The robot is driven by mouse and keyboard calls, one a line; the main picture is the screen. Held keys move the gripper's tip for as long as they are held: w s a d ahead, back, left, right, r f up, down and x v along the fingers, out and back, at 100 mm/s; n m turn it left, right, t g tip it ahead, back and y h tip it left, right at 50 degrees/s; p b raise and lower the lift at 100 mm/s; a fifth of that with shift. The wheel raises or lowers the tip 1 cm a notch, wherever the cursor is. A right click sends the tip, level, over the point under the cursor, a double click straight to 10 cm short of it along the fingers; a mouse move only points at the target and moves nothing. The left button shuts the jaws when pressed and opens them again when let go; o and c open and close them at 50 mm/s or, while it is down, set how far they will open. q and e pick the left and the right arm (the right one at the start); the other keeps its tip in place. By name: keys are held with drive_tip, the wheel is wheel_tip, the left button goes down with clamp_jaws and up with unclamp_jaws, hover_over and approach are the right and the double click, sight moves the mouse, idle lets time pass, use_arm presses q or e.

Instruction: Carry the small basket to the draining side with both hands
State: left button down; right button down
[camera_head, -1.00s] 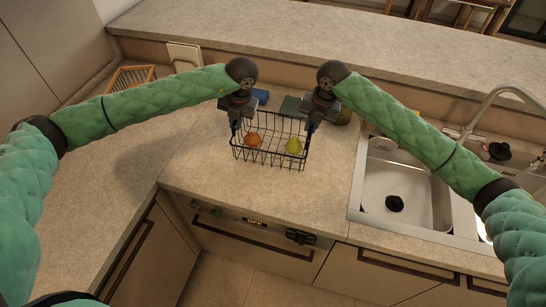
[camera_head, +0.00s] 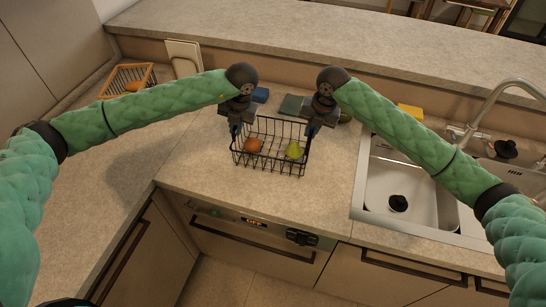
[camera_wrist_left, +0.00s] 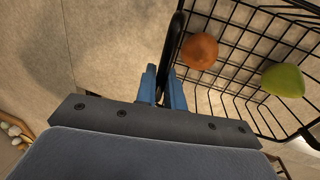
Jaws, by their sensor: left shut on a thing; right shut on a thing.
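The small basket (camera_head: 270,169) is black wire and holds an orange fruit (camera_head: 253,145) and a green fruit (camera_head: 294,150). In the head view it is over the counter left of the sink; whether it touches the counter I cannot tell. My left gripper (camera_head: 235,130) is shut on its left rim, and my right gripper (camera_head: 309,133) is shut on its right rim. The left wrist view shows the blue fingers (camera_wrist_left: 163,92) around the black rim, with the orange fruit (camera_wrist_left: 199,51) and green fruit (camera_wrist_left: 283,80) inside. The draining side is not clearly identifiable.
The steel sink (camera_head: 399,190) with a tap (camera_head: 497,100) is on the right. A dark round item (camera_head: 506,149) lies beyond it. A yellow item (camera_head: 410,112), a blue item (camera_head: 260,95) and a dark green item (camera_head: 292,104) lie behind. An orange basket (camera_head: 128,79) is back left.

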use_arm(q)
drive_tip(key=c, duration=1.5)
unclamp_jaws()
drive_tip(key=shift+f, duration=0.1)
use_arm(e)
drive_tip(key=c, duration=1.5)
unclamp_jaws()
drive_tip(key=shift+f, duration=0.1)
use_arm(q)
wheel_tip(320, 180, up, 12)
drive_tip(key=d, duration=0.2)
drive_tip(key=shift+s, duration=0.25)
use_arm(e)
wheel_tip(320, 180, up, 12)
drive_tip(key=d, duration=0.2)
drive_tip(key=shift+s+d+f, duration=0.15)
drive_tip(key=shift+s, duration=0.05)
use_arm(q)
drive_tip(key=shift+d+f, duration=0.1)
drive_tip(key=shift+f, duration=0.05)
